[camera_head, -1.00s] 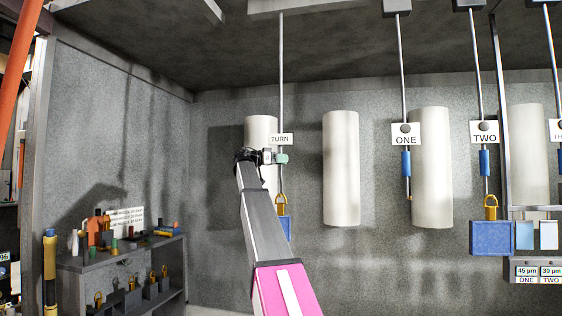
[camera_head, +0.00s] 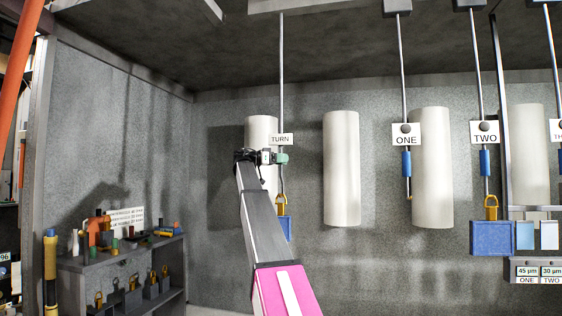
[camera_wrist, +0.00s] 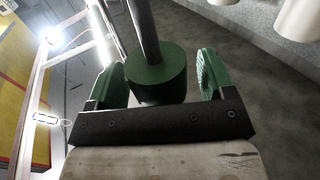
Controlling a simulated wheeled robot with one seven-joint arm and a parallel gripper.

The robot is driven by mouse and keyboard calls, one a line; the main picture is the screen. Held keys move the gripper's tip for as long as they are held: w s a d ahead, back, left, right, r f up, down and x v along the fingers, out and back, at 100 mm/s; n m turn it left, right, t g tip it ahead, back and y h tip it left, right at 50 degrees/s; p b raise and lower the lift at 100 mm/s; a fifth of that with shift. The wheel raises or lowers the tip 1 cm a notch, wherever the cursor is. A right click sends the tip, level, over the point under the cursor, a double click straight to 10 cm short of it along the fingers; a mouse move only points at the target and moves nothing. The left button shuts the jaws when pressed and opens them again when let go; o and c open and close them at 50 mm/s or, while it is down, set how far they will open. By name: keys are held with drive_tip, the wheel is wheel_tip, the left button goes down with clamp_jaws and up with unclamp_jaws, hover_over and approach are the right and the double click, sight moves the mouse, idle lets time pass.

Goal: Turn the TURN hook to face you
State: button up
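The TURN hook hangs from the ceiling on a thin grey rod (camera_head: 281,75) with a white TURN sign (camera_head: 281,139). My gripper (camera_head: 280,158) is at the rod just below the sign. In the wrist view, a dark green round collar (camera_wrist: 158,75) on the rod stands between the two green finger pads of my gripper (camera_wrist: 160,76). A gap shows between the collar and the right pad, so the fingers look open around it. A yellow loop (camera_head: 282,200) and a blue plate (camera_head: 286,229) hang at the hook's lower end, partly hidden by my arm.
Hooks marked ONE (camera_head: 406,140) and TWO (camera_head: 485,132) hang to the right. White cylinders (camera_head: 341,170) stand along the back wall. A blue box (camera_head: 492,238) hangs below TWO. A dark shelf (camera_head: 120,262) with small parts stands at the left.

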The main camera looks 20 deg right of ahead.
drive_tip(key=w+a, duration=0.1)
drive_tip(key=a, duration=0.9)
drive_tip(key=shift+w+a, duration=0.25)
drive_tip(key=shift+a, duration=0.1)
drive_tip(key=shift+f, duration=0.15)
drive_tip(key=s+f+n+t+y, duration=0.25)
drive_tip(key=f+n, duration=0.35)
drive_tip(key=f, duration=1.5)
drive_tip(key=s+f+n+t+y, duration=0.1)
drive_tip(key=f+n+t+y, duration=0.3)
drive_tip(key=f, duration=1.6)
drive_tip(key=s+a+f+n+g+y, duration=0.15)
drive_tip(key=s+f, duration=0.35)
drive_tip(key=f, duration=0.5)
drive_tip(key=s+a+f+n+y, duration=0.3)
drive_tip(key=s+f, duration=0.3)
drive_tip(key=f, duration=0.4)
drive_tip(key=s+a+f+n+g+y, duration=0.1)
drive_tip(key=s+a+f+n+y, duration=0.3)
drive_tip(key=f, duration=0.6)
drive_tip(key=s+a+f+y, duration=0.1)
drive_tip(key=s+a+f, duration=0.1)
drive_tip(key=s+f, duration=0.4)
drive_tip(key=s+a+f+g+y, duration=0.1)
drive_tip(key=s+a+f, duration=0.1)
drive_tip(key=s+f, duration=0.4)
drive_tip(key=s+n, duration=0.1)
drive_tip(key=s, duration=0.4)
drive_tip(key=shift+f+y, duration=0.2)
drive_tip(key=shift+y, duration=0.2)
